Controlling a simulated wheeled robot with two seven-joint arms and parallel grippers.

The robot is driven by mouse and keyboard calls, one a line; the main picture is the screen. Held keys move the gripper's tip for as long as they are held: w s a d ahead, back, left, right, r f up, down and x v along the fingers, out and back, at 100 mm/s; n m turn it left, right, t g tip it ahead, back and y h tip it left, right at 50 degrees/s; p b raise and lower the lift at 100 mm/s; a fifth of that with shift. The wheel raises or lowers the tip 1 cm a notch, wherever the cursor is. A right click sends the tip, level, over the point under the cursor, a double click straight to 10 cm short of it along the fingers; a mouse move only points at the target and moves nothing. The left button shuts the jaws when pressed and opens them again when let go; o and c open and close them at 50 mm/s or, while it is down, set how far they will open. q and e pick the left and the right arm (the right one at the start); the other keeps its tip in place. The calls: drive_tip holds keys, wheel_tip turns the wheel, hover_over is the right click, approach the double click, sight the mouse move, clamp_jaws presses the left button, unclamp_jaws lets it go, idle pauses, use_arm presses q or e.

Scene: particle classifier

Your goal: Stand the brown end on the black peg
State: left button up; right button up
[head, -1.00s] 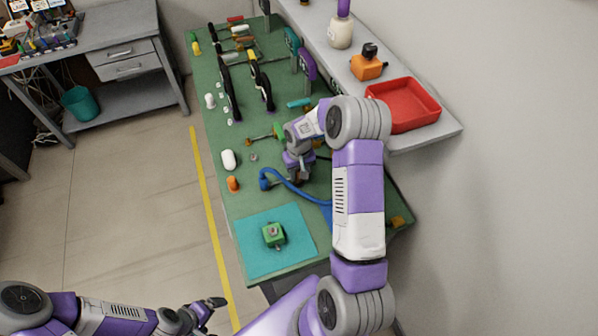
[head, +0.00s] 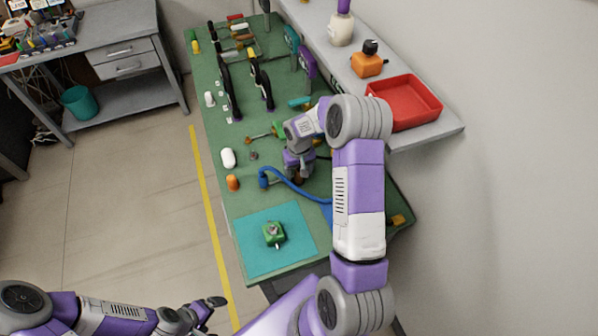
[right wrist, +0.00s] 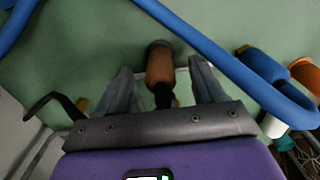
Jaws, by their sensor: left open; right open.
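My right gripper (head: 297,173) is low over the green bench in the head view. In the right wrist view the right gripper (right wrist: 160,68) is open, one finger on each side of a brown piece (right wrist: 159,68). The brown piece has a dark grey far end and a black part (right wrist: 163,97) at its near end. I cannot tell whether the fingers touch it, or whether the black part is the peg. In the head view my right arm hides most of this spot. My left gripper (head: 212,306) is open and empty, off the bench at lower left.
A blue hose (head: 290,184) curves beside my right gripper. A teal mat (head: 250,257) carries a green block (head: 273,234). An orange piece (head: 232,183) and a white piece (head: 228,158) stand near the bench's left edge. A red tray (head: 405,103) sits on the right shelf.

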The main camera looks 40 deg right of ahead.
wheel_tip(320, 180, up, 7)
drive_tip(key=shift+f+p, duration=0.15)
drive_tip(key=shift+p, duration=0.15)
idle(0.5)
